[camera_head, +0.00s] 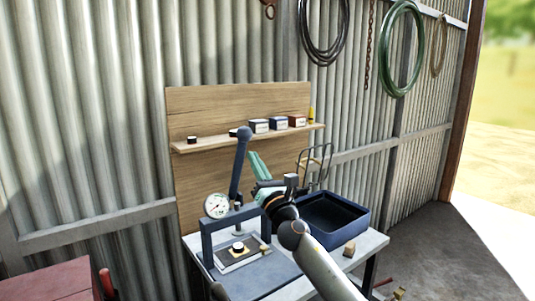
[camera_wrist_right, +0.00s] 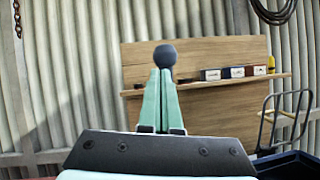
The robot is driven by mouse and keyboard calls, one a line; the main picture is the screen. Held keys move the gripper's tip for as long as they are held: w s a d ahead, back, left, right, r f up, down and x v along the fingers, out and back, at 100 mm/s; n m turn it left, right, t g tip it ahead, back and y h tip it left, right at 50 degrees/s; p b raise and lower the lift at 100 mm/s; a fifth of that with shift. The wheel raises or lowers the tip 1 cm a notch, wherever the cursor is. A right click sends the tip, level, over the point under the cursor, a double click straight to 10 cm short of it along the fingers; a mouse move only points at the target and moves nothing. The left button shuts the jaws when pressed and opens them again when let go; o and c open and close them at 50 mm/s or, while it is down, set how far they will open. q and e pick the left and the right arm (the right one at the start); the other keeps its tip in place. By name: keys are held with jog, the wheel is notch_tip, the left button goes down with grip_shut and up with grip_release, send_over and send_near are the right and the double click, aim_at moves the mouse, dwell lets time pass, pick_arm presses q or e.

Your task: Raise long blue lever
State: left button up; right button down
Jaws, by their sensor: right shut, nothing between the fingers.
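The long blue lever (camera_head: 237,178) stands nearly upright, leaning slightly right, on a dark blue press frame (camera_head: 207,246) on the workbench. Its round knob (camera_head: 243,133) is at the top. My right gripper (camera_head: 252,156) has its pale green fingers pressed together, empty, just right of the lever below the knob. In the right wrist view the knob (camera_wrist_right: 165,55) shows just past the shut fingertips (camera_wrist_right: 161,72), and the fingers hide the shaft. I cannot tell whether they touch the lever. My left gripper is not in view.
A round dial gauge (camera_head: 216,206) sits on the press's left. A dark blue tray (camera_head: 345,238) and a wooden block (camera_head: 349,249) are on the bench at right. A shelf (camera_head: 215,143) with small boxes (camera_head: 278,123) is behind. A red cabinet (camera_head: 55,283) stands at lower left.

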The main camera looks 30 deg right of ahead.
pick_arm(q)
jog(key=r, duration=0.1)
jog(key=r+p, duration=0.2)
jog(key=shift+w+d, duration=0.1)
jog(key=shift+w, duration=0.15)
pick_arm(e)
jog(key=s+r, duration=0.2)
jog(key=s, duration=0.4)
jog(key=shift+s+r, duration=0.2)
jog(key=shift+r, duration=0.1)
jog(key=shift+a+f, duration=0.1)
